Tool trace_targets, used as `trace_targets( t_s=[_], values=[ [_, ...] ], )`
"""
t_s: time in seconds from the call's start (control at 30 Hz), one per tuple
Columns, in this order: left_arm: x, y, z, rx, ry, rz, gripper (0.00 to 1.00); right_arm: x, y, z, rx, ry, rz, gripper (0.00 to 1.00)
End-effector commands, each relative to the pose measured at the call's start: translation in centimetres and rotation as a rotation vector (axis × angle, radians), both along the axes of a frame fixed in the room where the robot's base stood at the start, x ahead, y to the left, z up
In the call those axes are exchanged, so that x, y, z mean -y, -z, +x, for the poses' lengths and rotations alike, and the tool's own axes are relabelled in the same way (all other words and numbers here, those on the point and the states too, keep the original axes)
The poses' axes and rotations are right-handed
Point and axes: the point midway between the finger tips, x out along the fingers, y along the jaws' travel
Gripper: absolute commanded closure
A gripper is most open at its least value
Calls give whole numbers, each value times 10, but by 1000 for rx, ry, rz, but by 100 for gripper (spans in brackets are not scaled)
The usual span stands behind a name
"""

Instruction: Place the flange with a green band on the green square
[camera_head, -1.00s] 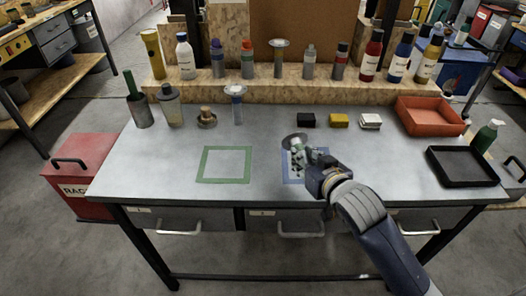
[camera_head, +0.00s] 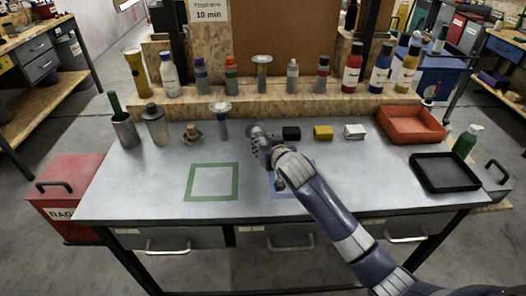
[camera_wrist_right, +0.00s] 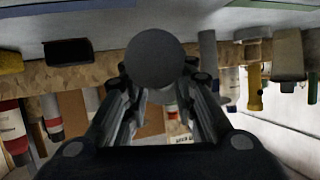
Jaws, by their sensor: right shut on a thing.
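My right gripper (camera_head: 263,145) is shut on a flange and holds it over the middle of the table; in the right wrist view its round grey disc (camera_wrist_right: 155,58) shows end-on between the fingers. In the head view the fingers mostly hide the flange, and I cannot make out its green band now. The green square (camera_head: 213,196) is a green outline on the grey table, empty, to the left of the gripper and nearer the front edge. My left gripper is not in view.
A blue square (camera_head: 281,192) lies partly hidden under my right arm. A flange with a blue band (camera_head: 223,124) stands left of the gripper. Black (camera_head: 291,133), yellow (camera_head: 323,132) and white (camera_head: 354,131) blocks lie to the right. Red (camera_head: 412,139) and black (camera_head: 445,188) trays stand farther right.

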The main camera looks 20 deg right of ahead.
Motion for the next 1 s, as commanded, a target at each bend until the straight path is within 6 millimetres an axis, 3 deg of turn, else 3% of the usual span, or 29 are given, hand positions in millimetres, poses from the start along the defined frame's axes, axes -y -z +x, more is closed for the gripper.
trace_targets(
  t_s=[0.2, 0.6, 0.63, 0.7, 1.0],
  values=[
    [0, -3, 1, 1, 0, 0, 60, 0, 29, -1, -3, 0, 0, 100],
    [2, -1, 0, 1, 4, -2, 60, 0, 35, -1, -2, -1, 1, 100],
    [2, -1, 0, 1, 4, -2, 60, 0, 35, -1, -4, 0, 1, 70],
    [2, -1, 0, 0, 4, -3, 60, 0, 35, -1, -4, 0, 1, 54],
    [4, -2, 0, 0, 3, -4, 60, 0, 34, -1, -3, 0, 0, 54]
  ],
)
